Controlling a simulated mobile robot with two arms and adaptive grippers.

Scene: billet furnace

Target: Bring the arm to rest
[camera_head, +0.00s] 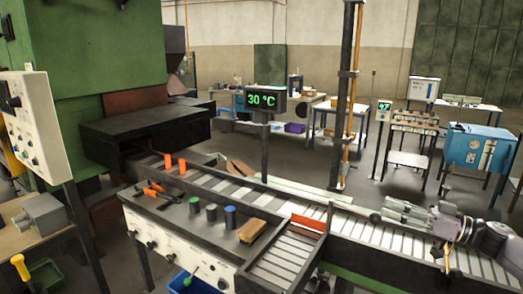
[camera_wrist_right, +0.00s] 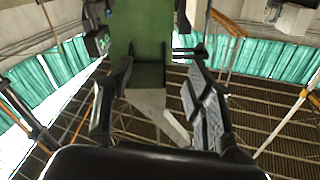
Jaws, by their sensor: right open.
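My right gripper (camera_head: 378,214) comes in from the right edge in the head view, above the roller conveyor (camera_head: 345,225). Its fingers point left. In the wrist view the two dark fingers of the same gripper (camera_wrist_right: 158,75) stand apart, with nothing between them. The gap above any surface is hard to judge in the head view. My left arm and gripper are not in view.
A console (camera_head: 190,232) with knobs, orange handles and coloured cylinders stands along the conveyor's near side. A dark post (camera_head: 345,95) rises behind the conveyor, near a 30 °C display (camera_head: 265,100). A blue machine (camera_head: 480,148) stands back right.

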